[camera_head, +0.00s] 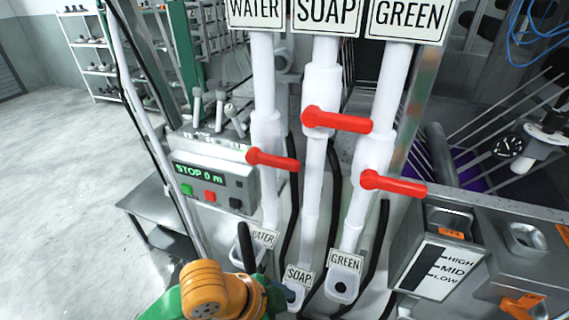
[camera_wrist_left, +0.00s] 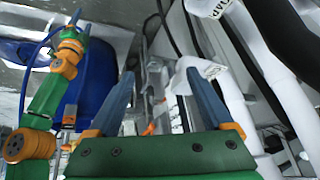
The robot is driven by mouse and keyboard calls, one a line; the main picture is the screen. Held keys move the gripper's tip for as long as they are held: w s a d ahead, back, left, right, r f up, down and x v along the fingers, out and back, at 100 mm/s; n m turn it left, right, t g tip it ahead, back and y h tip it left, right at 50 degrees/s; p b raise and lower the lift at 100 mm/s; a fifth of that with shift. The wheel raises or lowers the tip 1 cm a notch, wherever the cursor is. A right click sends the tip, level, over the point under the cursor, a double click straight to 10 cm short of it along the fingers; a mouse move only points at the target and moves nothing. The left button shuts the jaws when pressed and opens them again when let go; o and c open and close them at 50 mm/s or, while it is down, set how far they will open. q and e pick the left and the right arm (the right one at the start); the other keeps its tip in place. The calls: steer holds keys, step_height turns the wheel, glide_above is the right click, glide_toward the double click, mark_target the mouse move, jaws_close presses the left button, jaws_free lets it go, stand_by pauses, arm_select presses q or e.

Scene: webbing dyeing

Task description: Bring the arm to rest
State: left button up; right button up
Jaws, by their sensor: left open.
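My left gripper (camera_wrist_left: 160,73) shows in the left wrist view with its two blue-grey fingers spread apart and nothing between them. A white pipe and a tag stand close to its right finger. In the head view, an orange and green part of my arm is at the bottom, left of the lower pipe ends. The fingers cannot be made out clearly there.
White pipes labelled WATER (camera_head: 264,85), SOAP (camera_head: 320,88) and GREEN (camera_head: 390,85) carry red valve handles (camera_head: 338,120). A control box (camera_head: 212,172) reading "STOP 0 m" stands left. A metal machine (camera_head: 500,240) is right. Open floor (camera_head: 60,180) lies far left.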

arm_select(q)
steer(key=s+a+f+n+t+y, duration=0.1)
steer(key=s+a+f+n+y, duration=0.25)
steer(key=a+f+n, duration=0.45)
steer(key=s+a+f+n+y, duration=0.35)
steer(key=a+n, duration=0.25)
steer(key=a, duration=0.4)
step_height(320, 180, down, 16)
steer(key=s+h, duration=0.1)
steer(key=s, duration=0.1)
steer(key=s+a+f+g, duration=0.1)
steer(key=s+f+g, duration=0.1)
steer(key=s+f, duration=0.8)
steer(key=shift+s+a+f, duration=0.3)
steer(key=shift+s+a, duration=0.1)
steer(key=shift+s, duration=0.8)
